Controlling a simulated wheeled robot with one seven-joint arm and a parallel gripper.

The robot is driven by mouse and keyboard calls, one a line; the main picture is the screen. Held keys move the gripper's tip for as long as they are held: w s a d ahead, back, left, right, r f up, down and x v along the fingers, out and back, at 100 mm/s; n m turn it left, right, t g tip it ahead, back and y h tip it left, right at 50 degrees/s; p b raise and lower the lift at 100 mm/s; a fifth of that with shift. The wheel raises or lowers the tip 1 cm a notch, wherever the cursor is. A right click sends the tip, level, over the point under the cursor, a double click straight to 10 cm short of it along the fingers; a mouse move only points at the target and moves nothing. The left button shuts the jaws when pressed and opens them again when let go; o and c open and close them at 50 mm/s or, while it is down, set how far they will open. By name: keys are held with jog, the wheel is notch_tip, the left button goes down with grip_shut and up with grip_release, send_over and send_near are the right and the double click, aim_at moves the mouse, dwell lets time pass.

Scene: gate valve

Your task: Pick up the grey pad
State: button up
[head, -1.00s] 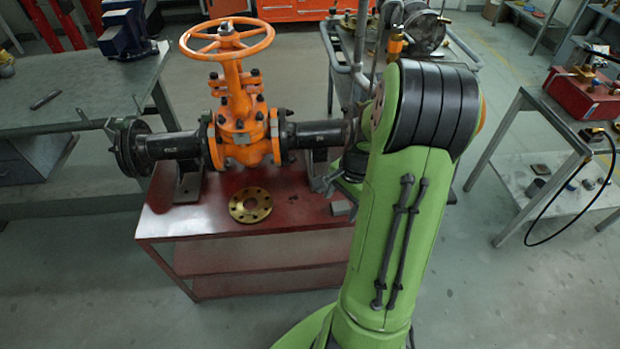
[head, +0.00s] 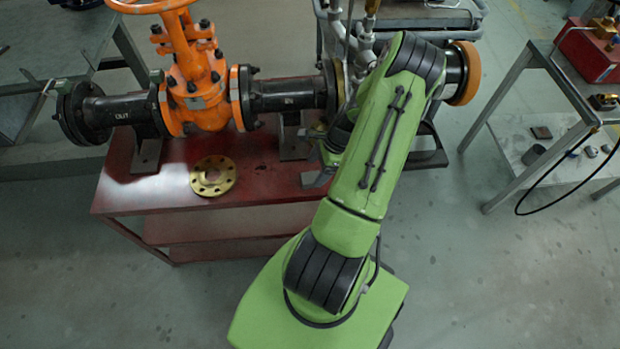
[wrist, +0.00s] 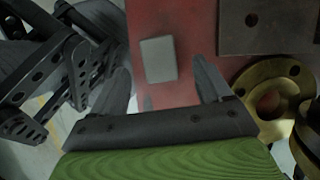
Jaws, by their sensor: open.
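The grey pad (wrist: 158,59) is a small light rectangle with rounded corners. It lies flat on the red table top (wrist: 187,20) in the wrist view. My gripper (wrist: 160,82) is open, with one dark finger to each side of the pad in the picture. The pad appears a little beyond the fingertips, and nothing is held between them. I cannot tell the height of the fingers above the table. In the head view my green arm hides most of this spot at the right end of the red table (head: 125,190).
A brass flange (head: 213,177) lies on the red table, left of my arm; a brass ring also shows at right in the wrist view (wrist: 275,92). The orange gate valve (head: 197,92) and its black pipe (head: 290,95) stand behind. A grey bench (head: 510,115) is at right.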

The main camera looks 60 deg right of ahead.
aim_at(312, 177)
jog(key=x, duration=0.4)
jog(key=shift+s+b, duration=0.1)
jog(key=shift+b, duration=0.3)
jog(key=shift+r, duration=0.1)
jog(key=c, duration=1.1)
notch_tip(312, 177, up, 10)
jog(key=p, duration=0.3)
jog(key=shift+c, duration=0.2)
